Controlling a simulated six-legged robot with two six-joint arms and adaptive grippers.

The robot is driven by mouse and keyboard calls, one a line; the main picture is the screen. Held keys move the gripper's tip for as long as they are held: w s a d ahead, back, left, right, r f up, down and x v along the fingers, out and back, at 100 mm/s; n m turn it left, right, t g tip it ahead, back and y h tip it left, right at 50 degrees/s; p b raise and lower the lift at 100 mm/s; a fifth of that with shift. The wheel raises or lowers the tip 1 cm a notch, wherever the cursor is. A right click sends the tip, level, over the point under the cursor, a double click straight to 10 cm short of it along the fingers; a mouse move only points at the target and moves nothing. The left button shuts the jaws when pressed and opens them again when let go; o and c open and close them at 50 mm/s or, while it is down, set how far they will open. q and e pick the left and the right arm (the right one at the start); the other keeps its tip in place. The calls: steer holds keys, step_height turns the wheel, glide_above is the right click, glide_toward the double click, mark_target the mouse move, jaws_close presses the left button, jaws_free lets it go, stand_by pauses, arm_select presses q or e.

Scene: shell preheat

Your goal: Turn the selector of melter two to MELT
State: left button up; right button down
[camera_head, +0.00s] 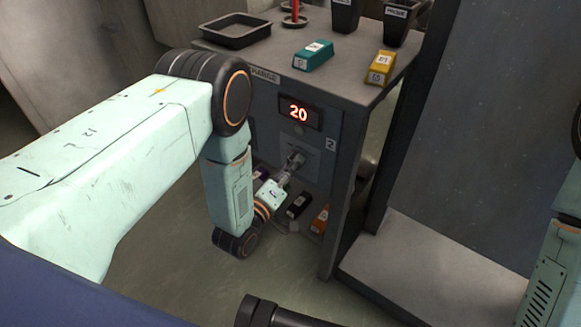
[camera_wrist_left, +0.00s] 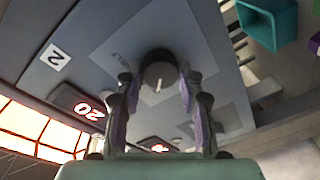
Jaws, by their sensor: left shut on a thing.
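The selector of melter two is a dark round knob (camera_wrist_left: 158,70) with a pale pointer mark, on a grey plate in the left wrist view. A small word that looks like MELT is printed on the panel beside it. My left gripper (camera_wrist_left: 158,88) has one finger on each side of the knob and is shut on it. In the head view my left gripper (camera_head: 292,165) reaches the panel below the lit display (camera_head: 299,113), which reads 20. The label 2 (camera_head: 331,144) is beside it. The knob is mostly hidden there. My right gripper does not show.
On the cabinet top are a black tray (camera_head: 236,31), a teal block (camera_head: 314,55), a yellow block (camera_head: 381,67) and dark containers. Dark (camera_head: 299,205) and orange (camera_head: 320,219) blocks lie low under the panel.

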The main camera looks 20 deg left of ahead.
arm_select(q)
steer(key=shift+c, duration=0.7)
steer(key=shift+m, duration=0.3)
steer(key=shift+a+f+m+t+h+p, duration=0.1)
steer(key=shift+m+h+p, duration=0.45)
steer(key=shift+m, duration=2.55)
steer(key=shift+f+m+t+h+p, duration=0.1)
steer(key=shift+m+h+p, duration=0.4)
steer(key=shift+m, duration=2.6)
steer(key=shift+a+m+t+h+p, duration=0.2)
steer(key=shift+m+p, duration=0.55)
steer(key=shift+m, duration=2.35)
steer(key=shift+d, duration=0.15)
steer(key=o, duration=1.2)
steer(key=shift+c, duration=0.2)
